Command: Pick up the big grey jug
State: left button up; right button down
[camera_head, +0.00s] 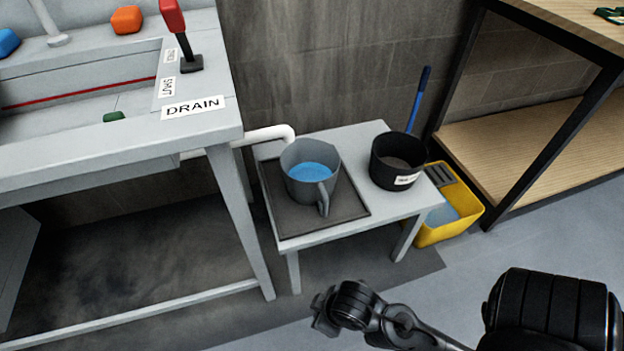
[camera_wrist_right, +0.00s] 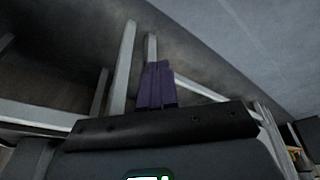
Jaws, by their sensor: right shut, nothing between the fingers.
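The big grey jug (camera_head: 296,187) stands upright on a dark square mat (camera_head: 350,204) on a small grey table. It holds blue liquid, and its handle points toward the front of the table. My right gripper (camera_head: 322,312) is in front of the small table, low in the head view and apart from the jug. In the right wrist view its fingers (camera_wrist_right: 156,84) are together with nothing between them. The jug cannot be made out in the wrist view. My left gripper is not in view.
A black pot (camera_head: 386,170) with a label stands right of the jug. A yellow mop bucket (camera_head: 468,205) with a blue handle stands on the floor beyond it. A grey bench (camera_head: 205,136) marked DRAIN is on the left; a white pipe (camera_head: 265,135) runs behind the jug. A wooden shelf (camera_head: 540,140) is at right.

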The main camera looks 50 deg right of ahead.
jog(key=c, duration=0.9)
grip_release()
jog(key=shift+c, duration=0.2)
